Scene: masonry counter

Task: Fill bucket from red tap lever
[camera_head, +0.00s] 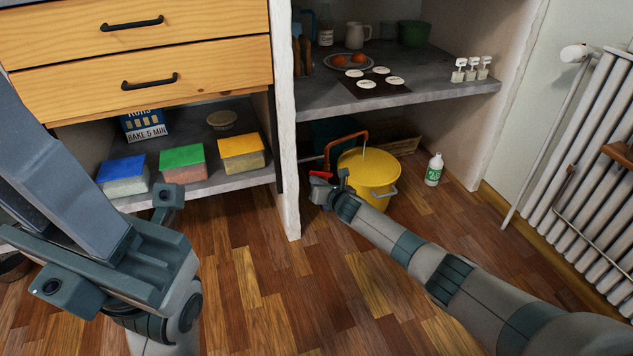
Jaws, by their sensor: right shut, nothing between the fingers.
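The yellow bucket (376,182) stands on the wooden floor below the right counter, and my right arm hides its lower front. The red tap lever (321,174) is just left of the bucket. My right gripper (322,192) is shut with nothing between its fingers, close below the lever; I cannot tell whether they touch. The tap's body is mostly hidden. My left gripper (75,195) is large and close at the left, cut off by the picture edge and clear of the bucket; its jaw opening cannot be judged.
A white wall post (285,130) stands left of the bucket. A white bottle (434,169) stands on the floor to its right. The counter (440,90) above carries dishes. Lidded boxes (184,164) sit on the left shelf. A radiator (590,150) is at the right. The front floor is open.

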